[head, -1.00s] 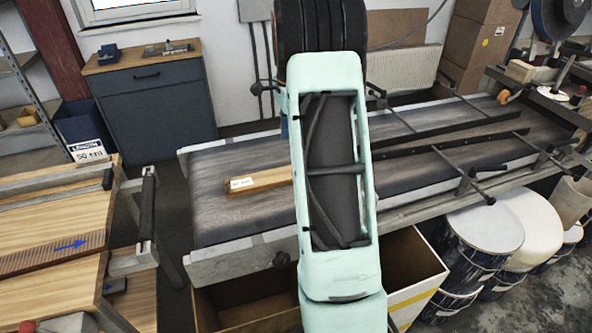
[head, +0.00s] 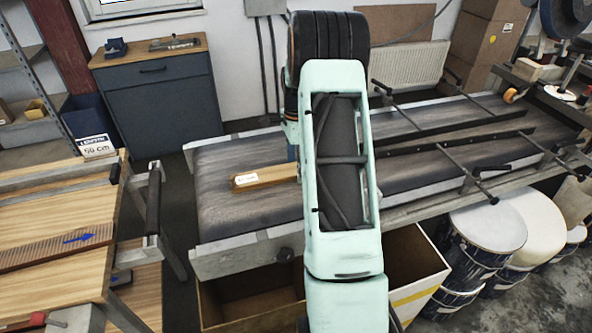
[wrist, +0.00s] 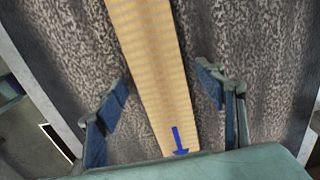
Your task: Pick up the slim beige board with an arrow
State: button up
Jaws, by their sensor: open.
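In the wrist view, a slim beige board (wrist: 150,60) with a blue arrow (wrist: 179,142) lies flat on the dark, mottled conveyor belt. My gripper (wrist: 161,82) is open, with one blue-padded finger on each side of the board and a gap to it on both sides. The arrow is near the bottom edge, close to my gripper's base. In the head view, a slim tan board (head: 262,178) with a white label lies on the belt. My arm covers its right part, and my gripper is hidden there.
The conveyor (head: 230,215) has dark rails (head: 440,145) on its right half. A workbench (head: 60,215) at the left holds a ridged brown strip with a blue arrow (head: 79,238). Open cardboard boxes (head: 415,275) and drums (head: 485,240) stand in front of the conveyor.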

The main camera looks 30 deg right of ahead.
jog(key=shift+c, duration=0.5)
jog(key=c, duration=1.5)
